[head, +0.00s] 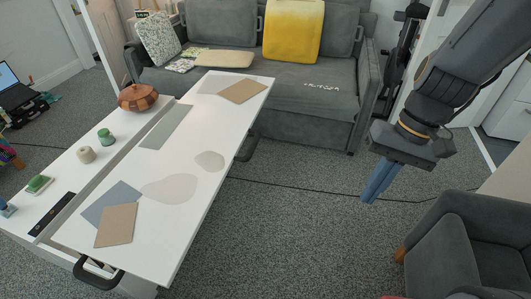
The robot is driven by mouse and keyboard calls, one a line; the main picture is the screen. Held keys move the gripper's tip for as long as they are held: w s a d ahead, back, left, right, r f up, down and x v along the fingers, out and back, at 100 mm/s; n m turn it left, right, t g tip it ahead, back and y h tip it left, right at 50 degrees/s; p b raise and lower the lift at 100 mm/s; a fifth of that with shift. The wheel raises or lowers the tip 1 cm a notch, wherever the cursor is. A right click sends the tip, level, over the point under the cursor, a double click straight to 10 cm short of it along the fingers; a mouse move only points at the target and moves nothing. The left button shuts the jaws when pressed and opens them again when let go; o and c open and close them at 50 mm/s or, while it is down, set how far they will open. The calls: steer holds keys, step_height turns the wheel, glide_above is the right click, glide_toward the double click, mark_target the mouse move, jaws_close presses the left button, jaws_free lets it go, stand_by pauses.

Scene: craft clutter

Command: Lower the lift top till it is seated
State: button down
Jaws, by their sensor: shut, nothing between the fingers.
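The lift top (178,225) is a long white panel on the right side of the white coffee table (66,178). It appears raised above the fixed part, with a gap along its left side. Its exact height and whether it touches the frame cannot be told.
Cards and flat grey shapes lie on the lift top. A wooden bowl (138,97), spools (87,154) and a stamp pad (39,184) sit on the fixed part. A grey sofa (290,98) stands behind, an armchair (460,245) at right. Carpet (290,220) between is clear except a cable.

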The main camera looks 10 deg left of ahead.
steer(key=w+a+f+t+y+b, duration=0.1)
steer(key=w+a+f+y+b, duration=0.4)
steer(key=w, duration=0.4)
steer(key=w+a+f+t+y+b, duration=0.1)
steer(key=w+a+f+y+b, duration=0.4)
steer(key=w, duration=0.4)
steer(key=w+a+f+t+y+b, duration=0.1)
steer(key=w+a+f+y+b, duration=0.2)
steer(key=w+a+f+b, duration=0.45)
steer(key=w+a+b, duration=0.1)
steer(key=w+a, duration=0.1)
steer(key=a, duration=0.9)
steer(key=shift+w+a+f, duration=0.15)
steer(key=shift+w+f, duration=0.1)
steer(key=shift+f, duration=0.2)
steer(key=shift+f+m, duration=0.1)
steer(key=shift+m, duration=0.2)
